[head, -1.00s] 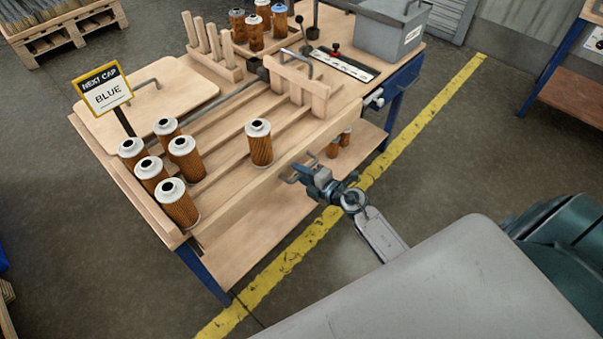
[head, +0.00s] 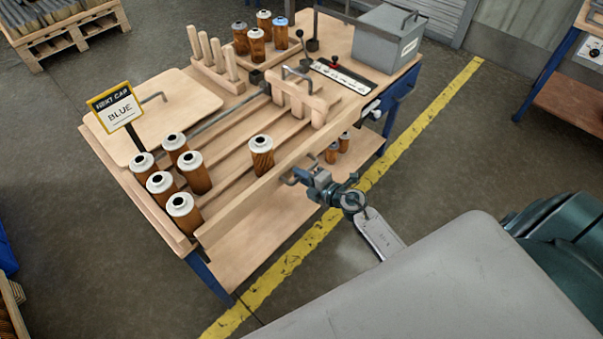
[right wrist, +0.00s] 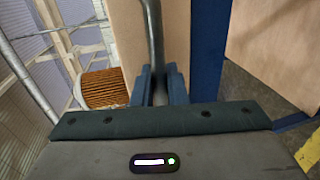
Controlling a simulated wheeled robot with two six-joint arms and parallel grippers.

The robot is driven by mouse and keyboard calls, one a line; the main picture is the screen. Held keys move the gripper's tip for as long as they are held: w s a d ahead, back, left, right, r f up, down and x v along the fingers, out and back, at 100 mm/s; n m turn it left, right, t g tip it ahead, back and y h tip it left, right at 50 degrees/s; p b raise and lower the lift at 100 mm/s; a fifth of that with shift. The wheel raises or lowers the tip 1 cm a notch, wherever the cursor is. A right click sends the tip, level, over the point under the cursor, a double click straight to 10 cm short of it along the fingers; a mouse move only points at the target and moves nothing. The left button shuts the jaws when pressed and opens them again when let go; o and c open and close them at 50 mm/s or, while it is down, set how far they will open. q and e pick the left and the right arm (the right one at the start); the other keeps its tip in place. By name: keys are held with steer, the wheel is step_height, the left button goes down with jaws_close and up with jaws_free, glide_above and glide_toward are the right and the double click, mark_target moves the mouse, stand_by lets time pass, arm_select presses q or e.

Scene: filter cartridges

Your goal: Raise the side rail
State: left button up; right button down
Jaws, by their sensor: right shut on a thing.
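The side rail (head: 262,193) is a long pale wooden board along the near right edge of the workbench, standing on edge. A grey metal handle (head: 289,178) sticks out from its outer face. My right gripper (head: 309,179) is shut on this handle. In the right wrist view the handle (right wrist: 153,40) runs between the two dark fingers of my right gripper (right wrist: 159,84). The rail's pale wood (right wrist: 129,35) shows beside it. My left gripper is not in view.
Several orange filter cartridges with white caps stand on the bench's left end, and one cartridge (head: 261,158) stands alone behind the rail. A wooden comb-like gate (head: 296,100) with a handle crosses the lanes. A sign (head: 117,108) reads "NEXT CAP BLUE". A grey box (head: 385,40) stands at the back.

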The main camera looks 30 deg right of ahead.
steer(key=shift+w+r, duration=0.15)
steer(key=shift+r, duration=0.15)
steer(key=c, duration=1.5)
jaws_free()
steer(key=shift+c, duration=0.2)
steer(key=shift+s, duration=0.25)
steer(key=b+v, duration=0.1)
steer(key=v, duration=0.9)
steer(key=shift+s+d, duration=0.15)
steer(key=shift+s, duration=0.15)
